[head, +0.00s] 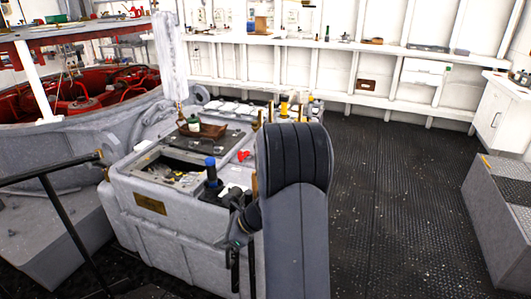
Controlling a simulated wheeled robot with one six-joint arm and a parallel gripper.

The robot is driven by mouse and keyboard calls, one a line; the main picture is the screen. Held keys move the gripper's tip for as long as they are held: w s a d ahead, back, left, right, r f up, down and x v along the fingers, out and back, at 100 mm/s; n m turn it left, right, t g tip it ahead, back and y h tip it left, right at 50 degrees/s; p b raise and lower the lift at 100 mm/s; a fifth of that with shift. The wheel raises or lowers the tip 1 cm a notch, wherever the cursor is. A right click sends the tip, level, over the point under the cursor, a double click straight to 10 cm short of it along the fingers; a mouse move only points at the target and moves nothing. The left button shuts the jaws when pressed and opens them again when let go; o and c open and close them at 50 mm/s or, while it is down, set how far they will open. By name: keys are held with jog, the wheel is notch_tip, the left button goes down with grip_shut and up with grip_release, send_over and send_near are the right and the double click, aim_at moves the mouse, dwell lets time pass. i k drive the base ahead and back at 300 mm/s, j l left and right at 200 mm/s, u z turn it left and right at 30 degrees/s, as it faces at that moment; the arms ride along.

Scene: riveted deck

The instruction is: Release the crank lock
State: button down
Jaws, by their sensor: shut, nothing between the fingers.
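I cannot pick out a crank or its lock with certainty. A grey console (160,222) stands left of centre with several controls on its top. A small red part (243,156) sits behind that handle, and yellow-topped parts (284,103) stand at the console's back.
A pale upright post (170,55) rises behind the console. A black rail (75,235) stands at the left front. A white shelf (340,45) runs along the back wall. A grey box (497,215) stands at the right. The dark deck (385,190) between seat and box is clear.

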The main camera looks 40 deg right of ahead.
aim_at(240, 156)
jog(key=l, duration=0.75)
jog(key=l+u, duration=0.15)
jog(key=l, duration=0.6)
jog(key=i+l, duration=0.15)
jog(key=l, duration=0.25)
jog(key=i+l, duration=0.1)
jog(key=l, duration=0.35)
jog(key=i+l+u, duration=0.1)
jog(key=l, duration=0.3)
jog(key=i+l, duration=0.15)
jog(key=l, duration=0.3)
jog(key=i+u, duration=0.1)
jog(key=i, duration=0.65)
